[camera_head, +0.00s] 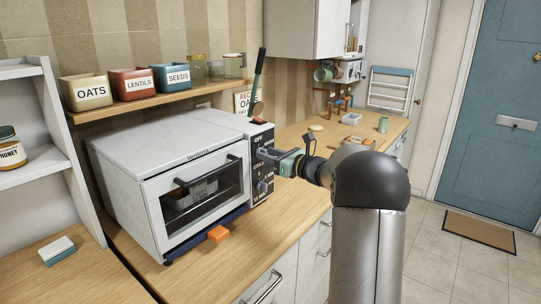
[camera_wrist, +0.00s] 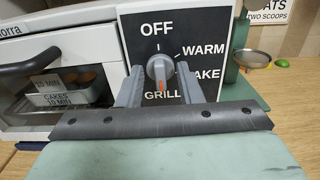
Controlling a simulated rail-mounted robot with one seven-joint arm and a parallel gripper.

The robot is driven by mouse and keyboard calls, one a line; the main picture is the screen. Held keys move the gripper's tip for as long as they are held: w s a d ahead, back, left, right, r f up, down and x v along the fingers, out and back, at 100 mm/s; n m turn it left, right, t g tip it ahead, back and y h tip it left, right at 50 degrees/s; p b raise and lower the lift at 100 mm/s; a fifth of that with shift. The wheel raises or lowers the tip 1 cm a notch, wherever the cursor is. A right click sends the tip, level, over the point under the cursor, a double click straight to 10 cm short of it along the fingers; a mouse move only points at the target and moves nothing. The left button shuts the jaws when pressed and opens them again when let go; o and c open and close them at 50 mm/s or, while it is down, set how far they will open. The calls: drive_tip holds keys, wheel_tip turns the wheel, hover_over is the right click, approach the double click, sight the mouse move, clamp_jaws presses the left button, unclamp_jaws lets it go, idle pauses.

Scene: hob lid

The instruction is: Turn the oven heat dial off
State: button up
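The white toaster oven (camera_head: 165,180) stands on the wooden counter, with a black control panel (camera_head: 260,140) on its right side. In the wrist view the grey round heat dial (camera_wrist: 160,67) sits on the panel, marked OFF above, WARM and BAKE to the right, and GRILL below. Its orange pointer mark faces down toward GRILL. My gripper (camera_wrist: 160,80) has one finger on each side of the dial, apparently with small gaps, so it looks open around it. In the head view my gripper (camera_head: 268,154) is at the panel and hides the dial.
A second dial (camera_head: 262,186) sits lower on the panel. The oven door (camera_head: 200,195) is closed, with a black handle bar. An orange block (camera_head: 218,233) lies in front of the oven. Free counter lies to the right.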

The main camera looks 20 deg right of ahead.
clamp_jaws()
drive_tip(key=shift+f+b, duration=0.15)
drive_tip(key=shift+b, duration=0.45)
drive_tip(key=n+b, duration=1.1)
drive_tip(key=n, duration=0.1)
drive_tip(key=n+b, duration=1.1)
drive_tip(key=n, duration=0.1)
drive_tip(key=n+b, duration=1.1)
drive_tip(key=b, duration=0.1)
drive_tip(key=shift+f+n, duration=0.4)
